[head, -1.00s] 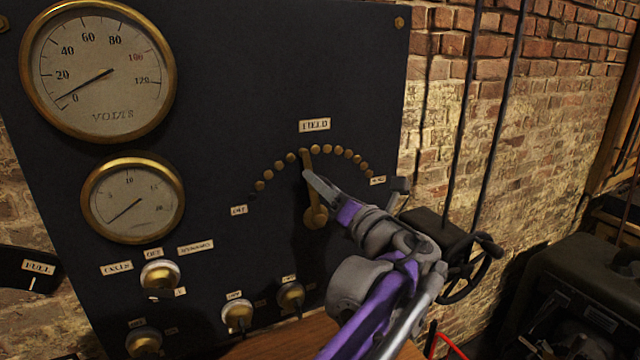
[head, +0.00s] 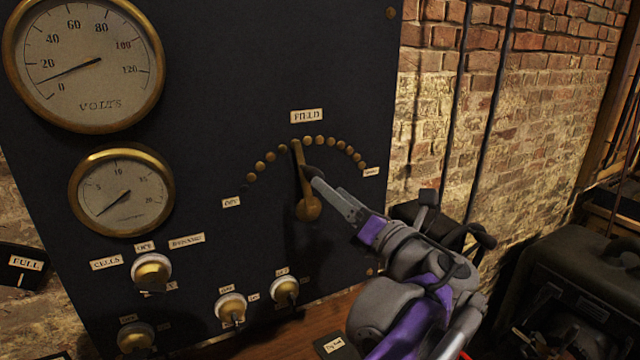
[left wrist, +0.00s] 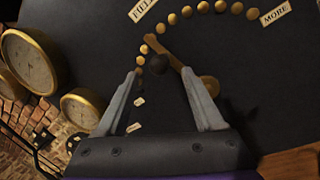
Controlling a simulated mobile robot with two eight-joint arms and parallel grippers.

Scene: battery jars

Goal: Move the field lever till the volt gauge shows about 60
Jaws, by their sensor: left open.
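The brass field lever (head: 308,207) sits on the dark panel under the FIELD label and points up, a little left, at the arc of brass studs. The volt gauge (head: 84,85) is at upper left; its needle reads roughly 10, between 0 and 20. My left gripper (head: 309,175) is at the lever from the right. My right gripper is not in view.
A smaller gauge (head: 122,190) hangs below the volt gauge. Several brass switches, such as the CELLS switch (head: 151,272), line the lower panel. A handwheel, rods and a dark machine (head: 580,290) stand at right before the brick wall.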

